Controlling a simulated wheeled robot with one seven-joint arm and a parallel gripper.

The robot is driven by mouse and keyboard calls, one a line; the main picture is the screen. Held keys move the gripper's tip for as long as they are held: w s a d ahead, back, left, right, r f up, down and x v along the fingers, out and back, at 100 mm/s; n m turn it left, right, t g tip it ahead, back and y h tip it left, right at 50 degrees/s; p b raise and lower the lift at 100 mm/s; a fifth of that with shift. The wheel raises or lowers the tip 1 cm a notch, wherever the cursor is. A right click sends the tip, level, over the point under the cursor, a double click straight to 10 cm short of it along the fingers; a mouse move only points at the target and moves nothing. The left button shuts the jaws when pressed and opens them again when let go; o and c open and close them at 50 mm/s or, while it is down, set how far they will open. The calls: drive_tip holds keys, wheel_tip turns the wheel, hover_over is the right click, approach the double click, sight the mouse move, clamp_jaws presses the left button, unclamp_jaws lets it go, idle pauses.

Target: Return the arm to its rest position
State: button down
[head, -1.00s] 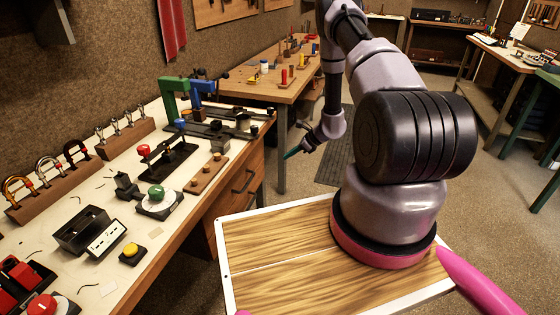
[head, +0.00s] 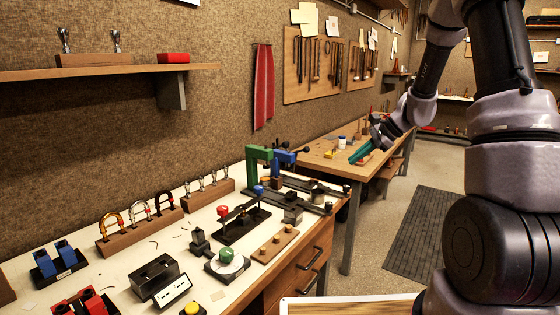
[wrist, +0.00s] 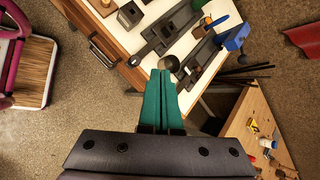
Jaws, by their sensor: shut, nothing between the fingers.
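My gripper (head: 361,153) is at the end of my raised arm on the right side of the head view. Its teal fingers point left and down, in front of the far wooden bench (head: 338,164). In the wrist view my gripper (wrist: 164,72) has its two teal fingers side by side and touching, with nothing between them. The fingertips appear over the edge of the near workbench in that view, close to a grey round piece (wrist: 166,62).
The near white-topped workbench (head: 120,262) carries clamps, blocks and a green-knobbed dial (head: 227,257). A shelf (head: 110,70) with a red box (head: 173,57) is on the wall. Open floor with a dark mat (head: 432,235) lies right of the benches.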

drive_tip(key=s+a+r+n+h, duration=0.2)
drive_tip(key=s+r+n, duration=0.4)
drive_tip(key=s+r, duration=0.8)
drive_tip(key=s+d+r+n+t+h, duration=0.1)
drive_tip(key=s+r+n+h, duration=0.1)
drive_tip(key=s, duration=0.5)
drive_tip(key=s+d+r+n+t+h, duration=0.1)
drive_tip(key=s+r+n+t, duration=0.1)
drive_tip(key=s+r, duration=0.3)
drive_tip(key=s+n, duration=0.1)
drive_tip(key=s, duration=0.1)
drive_tip(key=shift+s+d+n+h, duration=0.15)
drive_tip(key=shift+s+n+h, duration=0.15)
drive_tip(key=shift+s+h, duration=0.1)
drive_tip(key=shift+r, duration=0.1)
